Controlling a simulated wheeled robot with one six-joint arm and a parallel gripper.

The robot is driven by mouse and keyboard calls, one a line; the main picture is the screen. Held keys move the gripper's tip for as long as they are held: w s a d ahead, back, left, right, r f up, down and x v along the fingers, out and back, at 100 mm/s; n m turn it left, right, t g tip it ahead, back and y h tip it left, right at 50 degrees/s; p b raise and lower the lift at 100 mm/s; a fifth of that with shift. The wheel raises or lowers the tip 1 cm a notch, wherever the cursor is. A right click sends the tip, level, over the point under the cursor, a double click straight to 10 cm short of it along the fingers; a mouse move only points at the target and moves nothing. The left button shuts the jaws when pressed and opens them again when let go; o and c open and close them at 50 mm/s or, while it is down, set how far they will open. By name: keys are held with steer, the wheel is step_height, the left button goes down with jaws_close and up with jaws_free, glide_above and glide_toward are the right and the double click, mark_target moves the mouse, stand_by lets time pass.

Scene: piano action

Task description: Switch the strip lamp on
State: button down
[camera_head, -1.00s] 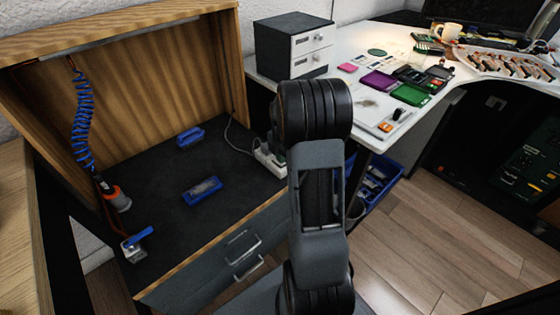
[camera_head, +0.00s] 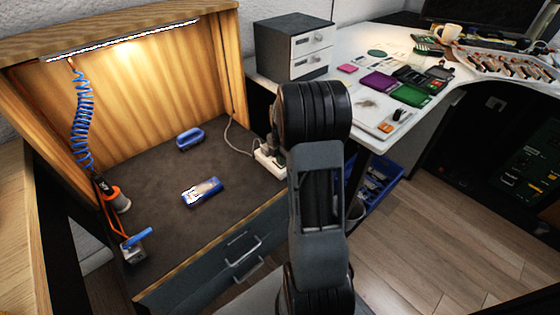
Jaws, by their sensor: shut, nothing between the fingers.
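The strip lamp (camera_head: 125,40) runs along the upper front of the wooden booth at the left, and it is lit. Its warm light falls on the booth's back wall (camera_head: 160,95) and floor. A white power strip (camera_head: 265,158) lies at the right edge of the booth floor, with a pale cable (camera_head: 232,135) running up from it along the wall. My arm stands upright in the middle of the picture and hides the area just right of the strip. My gripper does not show; it is hidden behind my arm or out of view.
Two blue-handled items (camera_head: 190,138) (camera_head: 202,191) lie on the booth floor. A coiled blue hose (camera_head: 82,120) hangs at the left above an orange-and-grey tool (camera_head: 118,200) and a blue-levered clamp (camera_head: 134,245). A white desk (camera_head: 365,60) with a drawer box (camera_head: 292,48) stands right.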

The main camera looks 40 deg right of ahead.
steer(key=shift+r+p, duration=2.75)
steer(key=shift+r, duration=0.6)
steer(key=shift+r, duration=0.1)
